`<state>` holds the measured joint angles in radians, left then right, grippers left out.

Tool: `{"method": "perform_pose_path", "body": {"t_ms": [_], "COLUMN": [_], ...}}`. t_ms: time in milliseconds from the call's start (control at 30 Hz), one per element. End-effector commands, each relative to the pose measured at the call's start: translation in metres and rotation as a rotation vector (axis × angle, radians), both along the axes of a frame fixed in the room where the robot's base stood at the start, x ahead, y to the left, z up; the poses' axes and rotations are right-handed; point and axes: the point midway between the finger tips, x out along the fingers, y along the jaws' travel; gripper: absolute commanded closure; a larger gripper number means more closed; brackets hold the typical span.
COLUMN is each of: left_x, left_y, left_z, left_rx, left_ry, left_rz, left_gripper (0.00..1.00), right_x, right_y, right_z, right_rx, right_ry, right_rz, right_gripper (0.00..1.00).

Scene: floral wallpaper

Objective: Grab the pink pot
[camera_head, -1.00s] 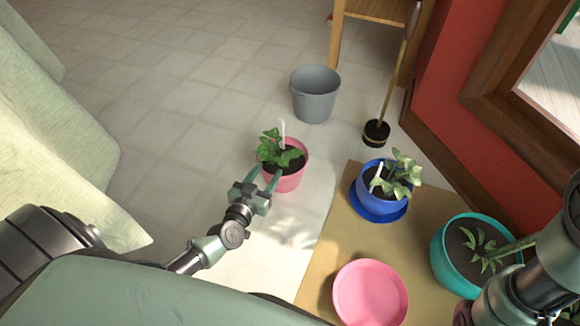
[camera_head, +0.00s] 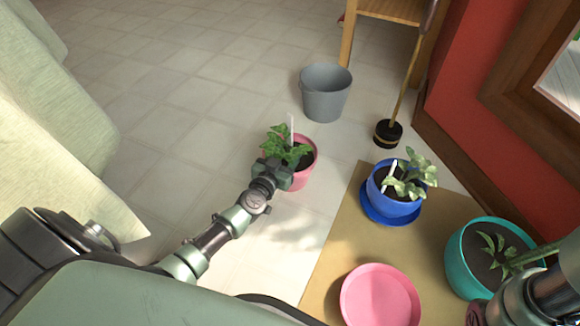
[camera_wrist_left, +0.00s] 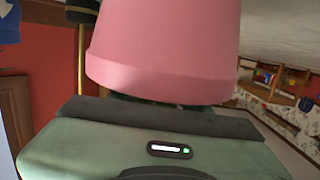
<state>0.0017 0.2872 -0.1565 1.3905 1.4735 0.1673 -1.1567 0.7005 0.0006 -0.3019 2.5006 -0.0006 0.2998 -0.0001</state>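The pink pot (camera_head: 300,180) stands upright on the tiled floor with a leafy green plant (camera_head: 288,150) and a white tag in it. My left gripper (camera_head: 276,172) is right at the near side of the pot, in front of its lower left part. Its fingers are hidden by the pot and leaves, so I cannot tell whether they are closed on it. In the left wrist view the pink pot (camera_wrist_left: 165,45) fills the upper middle, very close to the gripper body, and the fingers do not show. My right arm is at the lower right; its gripper is out of view.
A grey bucket (camera_head: 326,95) stands behind the pot. A blue pot (camera_head: 395,200) on a blue saucer, an empty pink saucer (camera_head: 380,297) and a teal pot (camera_head: 470,278) are to the right, around a tan mat (camera_head: 335,245). Floor left of the pot is clear.

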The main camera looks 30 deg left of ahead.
Motion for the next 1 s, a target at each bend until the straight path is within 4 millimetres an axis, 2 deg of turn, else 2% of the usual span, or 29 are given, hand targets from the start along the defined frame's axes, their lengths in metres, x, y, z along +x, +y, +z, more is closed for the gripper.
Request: {"method": "perform_pose_path", "body": {"t_ms": [33,167,1000], "left_x": [-0.0002,-0.0003,-0.0009], "left_y": [0.0000,-0.0001,0.0000], "left_z": [0.0000,0.0000,-0.0005], "left_rx": [0.000,0.000,-0.001], "left_ry": [0.000,0.000,0.001], "left_rz": [0.000,0.000,0.000], "left_gripper": [0.64,1.00,1.00], "right_x": [-0.0002,-0.0001,0.0003], "right_y": [0.0000,-0.0002,-0.0008], "right_z": [0.0002,0.0001,0.0003], "right_rx": [0.000,0.000,0.002], "right_ry": [0.000,0.000,0.000], "right_rz": [0.000,0.000,-0.002], "right_gripper": [0.64,0.64,0.64]}}
